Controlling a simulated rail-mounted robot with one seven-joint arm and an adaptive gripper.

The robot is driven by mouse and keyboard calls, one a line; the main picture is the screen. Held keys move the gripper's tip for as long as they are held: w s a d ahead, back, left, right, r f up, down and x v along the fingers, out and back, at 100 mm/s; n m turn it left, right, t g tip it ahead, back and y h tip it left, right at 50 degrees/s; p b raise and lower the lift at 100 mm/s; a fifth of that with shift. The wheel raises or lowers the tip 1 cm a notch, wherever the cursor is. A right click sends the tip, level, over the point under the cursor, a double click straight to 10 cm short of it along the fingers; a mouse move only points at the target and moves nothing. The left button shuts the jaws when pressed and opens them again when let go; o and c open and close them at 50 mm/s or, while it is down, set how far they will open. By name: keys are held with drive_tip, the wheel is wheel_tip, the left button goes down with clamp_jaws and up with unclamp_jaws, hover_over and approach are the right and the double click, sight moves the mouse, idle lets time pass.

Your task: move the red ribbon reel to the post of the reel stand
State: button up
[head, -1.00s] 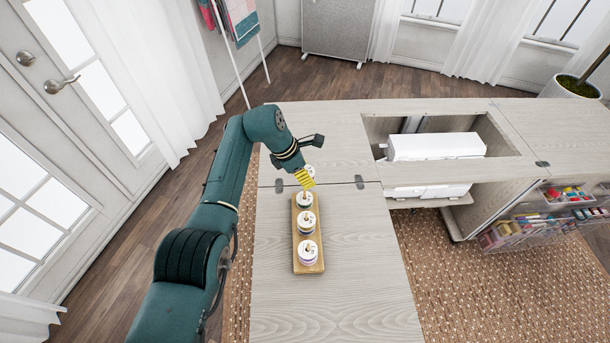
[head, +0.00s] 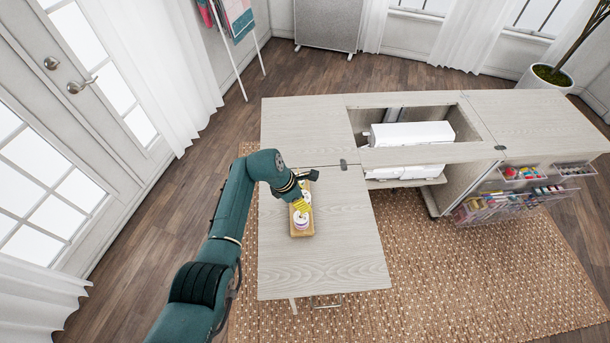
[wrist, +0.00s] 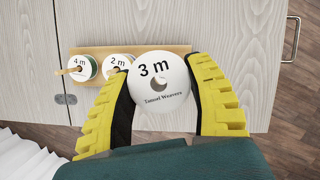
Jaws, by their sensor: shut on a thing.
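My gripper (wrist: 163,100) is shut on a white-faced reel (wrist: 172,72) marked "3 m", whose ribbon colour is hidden. In the head view my gripper (head: 300,205) is over the wooden reel stand (head: 309,231). In the wrist view the held reel covers part of this stand (wrist: 152,49), including any post behind it. Reels marked "4 m" (wrist: 82,64) and "2 m" (wrist: 117,66) sit on the stand, with a wooden post tip showing at the "4 m" one. At the near end, a reel with mauve ribbon (head: 302,223) shows below my gripper. I cannot make out red ribbon.
The stand is on a pale wood cabinet leaf (head: 335,250) with free room around it. A white machine (head: 410,134) sits in the cabinet opening at the right. Clear bins (head: 500,205) hang on the cabinet side.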

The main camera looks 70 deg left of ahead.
drive_tip(key=shift+s+d+r+p, duration=0.35)
drive_tip(key=shift+d+r+p, duration=0.1)
drive_tip(key=shift+r, duration=0.15)
drive_tip(key=shift+a+f, duration=0.15)
drive_tip(key=shift+a, duration=0.1)
wheel_tip(320, 180, down, 4)
drive_tip(key=b, duration=0.5)
drive_tip(key=shift+f, duration=0.25)
drive_tip(key=shift+f+b, duration=0.45)
drive_tip(key=shift+f, duration=0.35)
drive_tip(key=shift+f+b, duration=0.5)
drive_tip(key=shift+f, duration=0.25)
drive_tip(key=shift+f, duration=0.35)
drive_tip(key=shift+f+b, duration=0.45)
drive_tip(key=shift+b, duration=0.1)
drive_tip(key=o, duration=1.1)
drive_tip(key=shift+c, duration=0.2)
